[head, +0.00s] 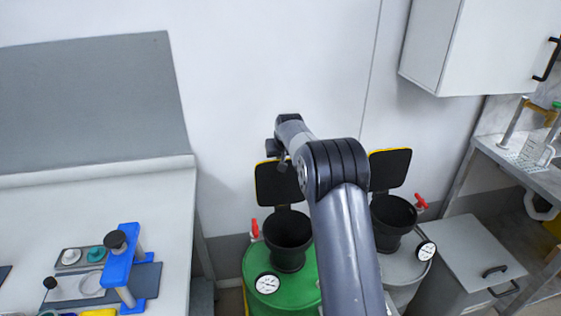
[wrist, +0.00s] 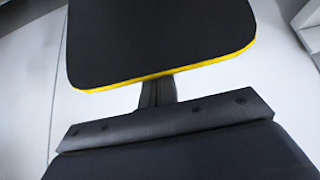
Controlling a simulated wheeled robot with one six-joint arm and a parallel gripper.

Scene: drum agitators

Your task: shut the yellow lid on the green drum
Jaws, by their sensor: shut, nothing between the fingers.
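The green drum (head: 262,292) stands at the lower middle of the head view, with a black funnel (head: 288,258) on top. Its lid (head: 278,183) is swung up and stands open behind the funnel on a dark stem. The lid shows a black face with a thin yellow edge. My gripper (head: 282,163) is shut and empty, at the lid's upper edge in the picture; I cannot tell whether it touches. In the wrist view a black lid face with a yellow edge (wrist: 160,40) fills the top. A dark bolted bar lies below it.
A grey drum (head: 404,262) stands close on the right, its own funnel under another raised yellow-edged lid (head: 389,168). A red valve handle (head: 254,228) and a dial gauge (head: 267,283) sit on the green drum. A bench (head: 170,200) is at left, a grey cabinet (head: 465,250) at right.

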